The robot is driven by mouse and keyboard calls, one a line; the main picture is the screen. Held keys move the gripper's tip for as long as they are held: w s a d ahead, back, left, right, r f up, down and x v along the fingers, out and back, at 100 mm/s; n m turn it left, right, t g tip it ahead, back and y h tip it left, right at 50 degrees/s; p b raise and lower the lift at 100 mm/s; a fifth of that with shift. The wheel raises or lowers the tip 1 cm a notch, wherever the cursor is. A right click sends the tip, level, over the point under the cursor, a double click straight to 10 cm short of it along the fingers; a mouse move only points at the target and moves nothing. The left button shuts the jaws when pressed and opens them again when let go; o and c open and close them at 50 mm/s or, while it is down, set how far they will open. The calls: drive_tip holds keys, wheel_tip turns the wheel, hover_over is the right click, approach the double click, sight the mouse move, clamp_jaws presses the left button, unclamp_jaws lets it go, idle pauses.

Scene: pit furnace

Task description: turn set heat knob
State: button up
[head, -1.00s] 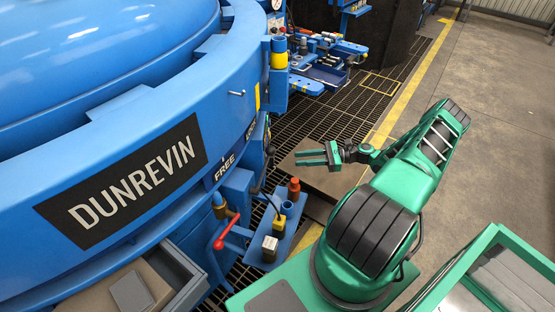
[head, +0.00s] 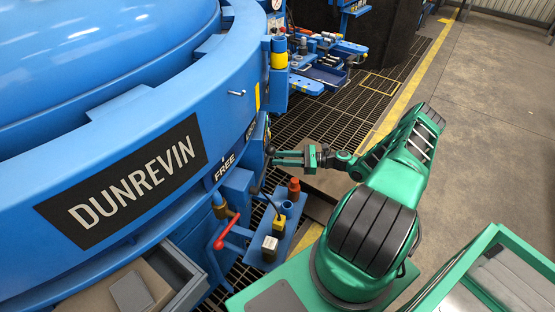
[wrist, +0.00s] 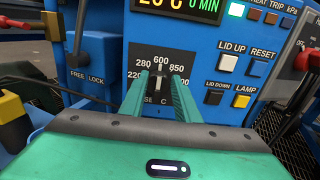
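The set heat knob (wrist: 160,72) is a small dark knob with a light pointer, in the middle of a dark dial plate (wrist: 137,62) marked 220 to 850 and more. It sits on the blue control panel in the wrist view. My gripper (wrist: 162,78) has its two green fingers pointing at the dial, one on each side of the knob, with a gap between them. Whether the tips touch the knob cannot be told. In the head view my gripper (head: 275,158) reaches the edge of the blue furnace, fingers apart; the knob cannot be made out there.
In the head view a red-handled lever (head: 226,230) and a small blue shelf (head: 283,232) stand below my gripper.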

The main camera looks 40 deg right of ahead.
drive_tip(key=shift+w+a, duration=0.2)
drive_tip(key=shift+a, duration=0.15)
drive_tip(key=shift+c, duration=0.2)
clamp_jaws()
drive_tip(key=shift+s+a+f+n, duration=0.1)
drive_tip(key=shift+s+n, duration=0.05)
drive_tip(key=shift+n, duration=1.1)
drive_tip(key=shift+s+a+f+n, duration=0.1)
drive_tip(key=shift+s+n, duration=0.05)
drive_tip(key=shift+n, duration=1.15)
drive_tip(key=shift+s+a+n, duration=0.1)
drive_tip(key=shift+s+n, duration=0.05)
drive_tip(key=shift+n, duration=1.1)
drive_tip(key=shift+o, duration=0.2)
unclamp_jaws()
